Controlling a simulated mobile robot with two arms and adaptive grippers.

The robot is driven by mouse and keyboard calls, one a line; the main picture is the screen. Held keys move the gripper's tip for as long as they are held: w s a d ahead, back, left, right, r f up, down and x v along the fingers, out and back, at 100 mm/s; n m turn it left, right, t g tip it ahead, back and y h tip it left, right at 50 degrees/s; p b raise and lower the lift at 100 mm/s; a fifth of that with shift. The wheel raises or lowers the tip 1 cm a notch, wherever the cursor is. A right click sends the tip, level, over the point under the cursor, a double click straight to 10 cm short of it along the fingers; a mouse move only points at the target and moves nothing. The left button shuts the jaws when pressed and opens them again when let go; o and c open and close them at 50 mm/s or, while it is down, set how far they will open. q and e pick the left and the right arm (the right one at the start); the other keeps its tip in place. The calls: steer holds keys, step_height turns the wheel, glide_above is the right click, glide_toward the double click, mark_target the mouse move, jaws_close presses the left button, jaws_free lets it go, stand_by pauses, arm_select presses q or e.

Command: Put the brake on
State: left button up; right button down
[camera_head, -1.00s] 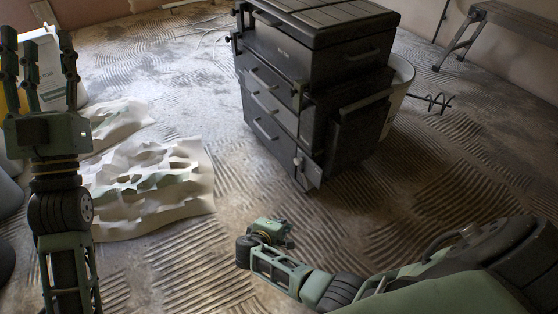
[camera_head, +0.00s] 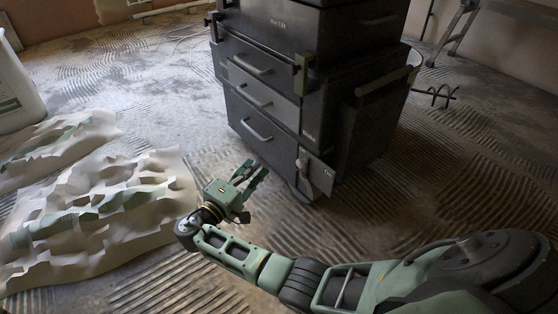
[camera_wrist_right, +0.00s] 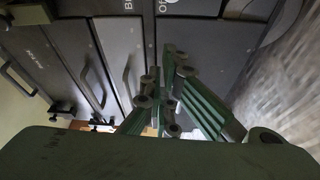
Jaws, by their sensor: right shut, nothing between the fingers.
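The dark tool cabinet (camera_head: 265,95) on castors stands ahead in the head view. At its lower front corner is a grey plate (camera_head: 318,172) with small lettering, above a castor (camera_head: 299,188). A small light piece (camera_head: 303,160) sits at the plate's left edge. I cannot tell the brake's setting. My right gripper (camera_head: 256,174) is shut and empty, left of the plate and apart from it. In the right wrist view the gripper (camera_wrist_right: 174,62) points at the cabinet's panels, with partly cut-off lettering on a dark panel (camera_wrist_right: 185,8). My left gripper is out of view.
Crumpled pale sheets (camera_head: 110,205) lie on the ridged floor at left. A white container (camera_head: 15,95) stands at the left edge. A bucket (camera_head: 412,60) is behind the cabinet, and a black wire thing (camera_head: 435,95) lies to its right.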

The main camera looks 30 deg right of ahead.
steer(key=shift+r, duration=0.1)
steer(key=d+b, duration=0.6)
steer(key=d, duration=0.3)
steer(key=shift+d+b, duration=0.25)
steer(key=shift+b, duration=0.05)
stand_by(0.5)
